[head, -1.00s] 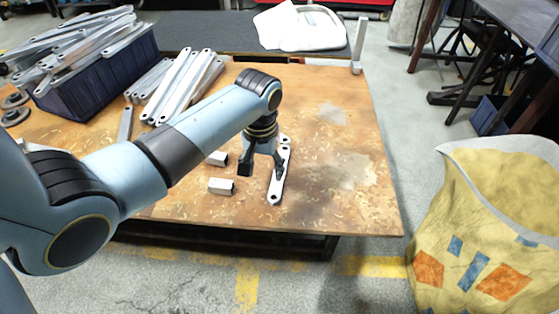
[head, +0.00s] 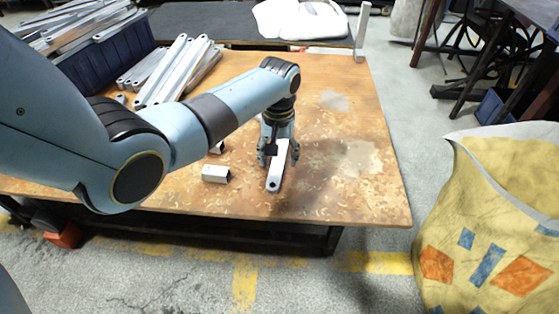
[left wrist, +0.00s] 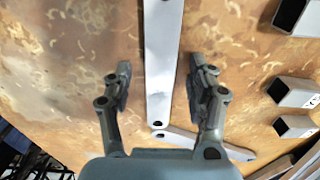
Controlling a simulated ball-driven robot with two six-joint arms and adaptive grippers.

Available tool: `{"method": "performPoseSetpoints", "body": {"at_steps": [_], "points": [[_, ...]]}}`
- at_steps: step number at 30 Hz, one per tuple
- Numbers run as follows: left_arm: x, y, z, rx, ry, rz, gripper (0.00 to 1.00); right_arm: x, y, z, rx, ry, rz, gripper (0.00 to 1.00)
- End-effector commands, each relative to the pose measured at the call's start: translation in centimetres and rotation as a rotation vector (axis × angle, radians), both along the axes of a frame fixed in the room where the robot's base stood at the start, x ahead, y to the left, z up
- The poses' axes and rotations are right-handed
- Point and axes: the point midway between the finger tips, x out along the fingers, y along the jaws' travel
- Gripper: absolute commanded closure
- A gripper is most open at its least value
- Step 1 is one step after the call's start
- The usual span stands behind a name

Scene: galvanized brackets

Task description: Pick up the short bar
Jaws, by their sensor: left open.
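A flat light-grey bar with a rounded, holed end (head: 275,181) lies on the wooden table below my left gripper (head: 278,154). In the left wrist view the same bar (left wrist: 160,60) runs lengthwise between the two fingers of my left gripper (left wrist: 160,78), with a gap on each side; its far end is cut off by the frame. The fingers are open and hold nothing. A second flat bar (left wrist: 237,151) lies at an angle at its near end, partly hidden by the gripper. I cannot tell by length which is the short one. My right gripper is not in view.
Short square tubes (head: 215,174) lie left of the gripper. Longer bars (head: 176,75) lie at the back left beside a dark blue crate (head: 108,65) heaped with bars. An upright post (head: 361,35) stands at the back right corner. The table's right side (head: 370,195) is clear.

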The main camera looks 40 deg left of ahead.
Motion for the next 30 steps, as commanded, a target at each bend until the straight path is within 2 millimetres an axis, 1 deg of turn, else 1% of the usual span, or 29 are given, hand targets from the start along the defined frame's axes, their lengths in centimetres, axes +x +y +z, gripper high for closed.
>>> {"method": "performPoseSetpoints", "body": {"at_steps": [1,2,9,22,23,30], "points": [[-0.04,0.0,-0.71,0.0,0.001,0.0,0.42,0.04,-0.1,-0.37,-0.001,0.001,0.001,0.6],[-0.02,0.0,-0.81,0.0,0.001,0.0,0.42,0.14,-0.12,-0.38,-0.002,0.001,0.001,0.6],[0.07,0.02,-0.67,0.001,-0.002,0.0,0.42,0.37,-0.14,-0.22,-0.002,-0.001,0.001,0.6],[0.05,0.03,-0.68,0.001,-0.002,0.0,0.99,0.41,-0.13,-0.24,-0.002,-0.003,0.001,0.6],[0.04,0.04,-0.68,0.001,-0.002,0.0,1.0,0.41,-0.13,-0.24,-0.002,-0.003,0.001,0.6],[0.07,0.05,-0.65,0.001,-0.003,0.0,1.0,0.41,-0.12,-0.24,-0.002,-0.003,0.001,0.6]]}}
